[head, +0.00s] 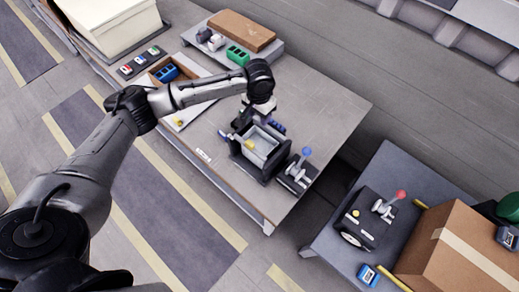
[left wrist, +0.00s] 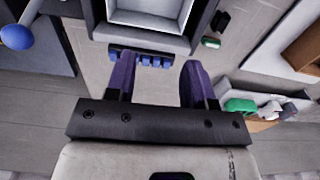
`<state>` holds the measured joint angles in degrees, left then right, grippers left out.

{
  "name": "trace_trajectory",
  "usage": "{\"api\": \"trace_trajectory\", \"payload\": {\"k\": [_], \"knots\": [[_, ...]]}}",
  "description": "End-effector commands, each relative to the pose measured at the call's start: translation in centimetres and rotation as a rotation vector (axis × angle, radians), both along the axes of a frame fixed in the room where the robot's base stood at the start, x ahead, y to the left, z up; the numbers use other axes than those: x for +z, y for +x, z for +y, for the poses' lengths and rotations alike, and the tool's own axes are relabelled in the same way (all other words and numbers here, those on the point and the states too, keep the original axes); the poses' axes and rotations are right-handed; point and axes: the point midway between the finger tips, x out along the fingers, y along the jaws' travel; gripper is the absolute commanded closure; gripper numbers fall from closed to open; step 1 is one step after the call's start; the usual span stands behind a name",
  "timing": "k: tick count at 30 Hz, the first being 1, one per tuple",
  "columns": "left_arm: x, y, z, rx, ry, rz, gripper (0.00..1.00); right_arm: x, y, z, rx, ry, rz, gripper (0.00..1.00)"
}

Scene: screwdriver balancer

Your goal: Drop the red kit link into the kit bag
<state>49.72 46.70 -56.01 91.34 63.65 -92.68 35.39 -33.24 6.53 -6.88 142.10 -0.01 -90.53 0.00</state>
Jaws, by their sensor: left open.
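My left gripper (head: 259,118) is over the table, just behind a dark-framed grey bin (head: 262,144). In the left wrist view the two purple fingers of the left gripper (left wrist: 158,62) are apart, with nothing held between them. A blue toothed piece (left wrist: 143,58) lies near the fingertips, beside the edge of the bin (left wrist: 148,30). I cannot tell whether it touches a finger. I cannot surely identify the red kit link; a small piece with red (head: 125,70) sits in a row at the far left. No kit bag can be surely identified. My right gripper is not in view.
A lever with a blue knob (head: 306,151) stands right of the bin. Behind are a tray with a blue block (head: 167,72), a green block (head: 237,55) and a brown box (head: 241,30). A second table (head: 388,160) holds a red-knobbed lever (head: 401,195) and a carton (head: 460,250).

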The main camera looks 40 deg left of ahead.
Motion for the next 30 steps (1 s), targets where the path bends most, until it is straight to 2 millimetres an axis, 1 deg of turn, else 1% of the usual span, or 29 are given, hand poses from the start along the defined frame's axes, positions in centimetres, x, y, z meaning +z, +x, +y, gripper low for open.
{"api": "trace_trajectory", "payload": {"k": [1,6,12,19,30], "knots": [[1.2,0.0,0.0,-0.001,-0.001,-0.003,0.51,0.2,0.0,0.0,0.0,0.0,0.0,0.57],[4.4,0.0,0.0,0.0,0.0,-0.002,0.51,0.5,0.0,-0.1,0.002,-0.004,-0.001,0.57],[7.2,0.0,0.0,0.0,0.0,-0.002,0.51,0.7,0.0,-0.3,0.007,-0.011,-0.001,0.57],[8.6,0.0,0.0,0.0,0.0,0.0,0.51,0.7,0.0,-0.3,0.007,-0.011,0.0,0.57],[8.8,0.0,0.0,0.0,0.0,0.001,0.51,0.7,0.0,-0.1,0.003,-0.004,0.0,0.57]]}}
